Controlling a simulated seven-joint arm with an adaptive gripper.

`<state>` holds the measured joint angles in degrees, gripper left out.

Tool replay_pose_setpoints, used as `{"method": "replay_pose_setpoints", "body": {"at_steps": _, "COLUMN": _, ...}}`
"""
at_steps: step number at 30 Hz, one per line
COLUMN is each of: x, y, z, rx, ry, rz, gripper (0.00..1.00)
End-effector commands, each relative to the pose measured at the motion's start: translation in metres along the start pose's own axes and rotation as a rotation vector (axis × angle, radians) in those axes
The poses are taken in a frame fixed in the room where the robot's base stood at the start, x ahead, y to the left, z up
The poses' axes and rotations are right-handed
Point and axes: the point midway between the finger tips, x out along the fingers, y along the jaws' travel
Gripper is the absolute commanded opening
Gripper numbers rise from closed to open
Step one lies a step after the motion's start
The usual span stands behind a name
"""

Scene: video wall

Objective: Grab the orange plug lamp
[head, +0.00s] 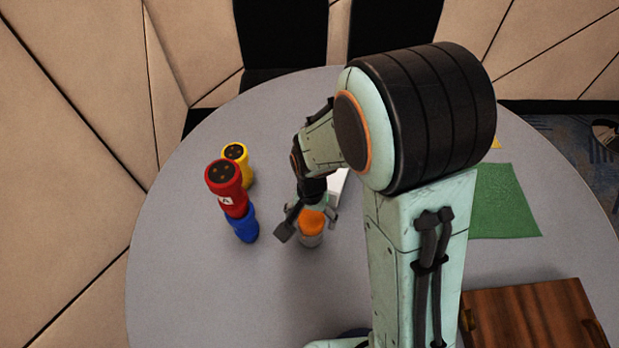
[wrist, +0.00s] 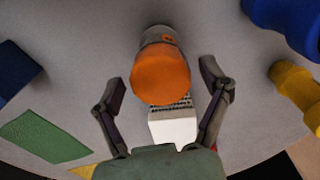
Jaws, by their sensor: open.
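The orange plug lamp (head: 311,221) stands on the grey round table, with an orange top and a greyish lower part. In the wrist view the lamp (wrist: 161,74) shows its orange top large, between and slightly beyond the two fingers. My gripper (head: 308,229) is open around the lamp in the head view, one finger on its left and one on its right. In the wrist view my gripper (wrist: 161,82) has a clear gap between each finger and the lamp. I cannot tell how deep the lamp sits between the fingers.
A red cylinder (head: 225,186) appears stacked on a blue one (head: 242,224), left of my gripper, with a yellow one (head: 237,164) behind. A white object (wrist: 173,128) lies near the lamp. A green mat (head: 507,203) and wooden box (head: 535,318) are right. The table's left front is clear.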

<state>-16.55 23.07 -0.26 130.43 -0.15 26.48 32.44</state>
Motion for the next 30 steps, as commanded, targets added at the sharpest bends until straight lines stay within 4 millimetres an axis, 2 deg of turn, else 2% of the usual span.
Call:
{"method": "replay_pose_setpoints", "body": {"at_steps": 3, "x": 0.021, "y": 0.001, "z": 0.001, "rx": 0.000, "ry": -0.005, "rz": 0.003, "gripper": 0.77}}
{"method": "replay_pose_setpoints", "body": {"at_steps": 8, "x": 0.041, "y": 0.001, "z": 0.001, "rx": 0.001, "ry": -0.003, "rz": 0.003, "gripper": 0.77}}
{"method": "replay_pose_setpoints", "body": {"at_steps": 18, "x": 0.047, "y": 0.001, "z": 0.000, "rx": 0.001, "ry": 0.000, "rz": 0.000, "gripper": 0.77}}
{"method": "replay_pose_setpoints", "body": {"at_steps": 23, "x": 0.047, "y": 0.001, "z": 0.000, "rx": 0.001, "ry": 0.000, "rz": 0.000, "gripper": 0.27}}
{"method": "replay_pose_setpoints", "body": {"at_steps": 25, "x": 0.047, "y": 0.001, "z": 0.000, "rx": 0.001, "ry": 0.000, "rz": 0.000, "gripper": 0.22}}
{"method": "replay_pose_setpoints", "body": {"at_steps": 30, "x": 0.046, "y": 0.000, "z": 0.000, "rx": 0.001, "ry": 0.000, "rz": 0.000, "gripper": 0.22}}
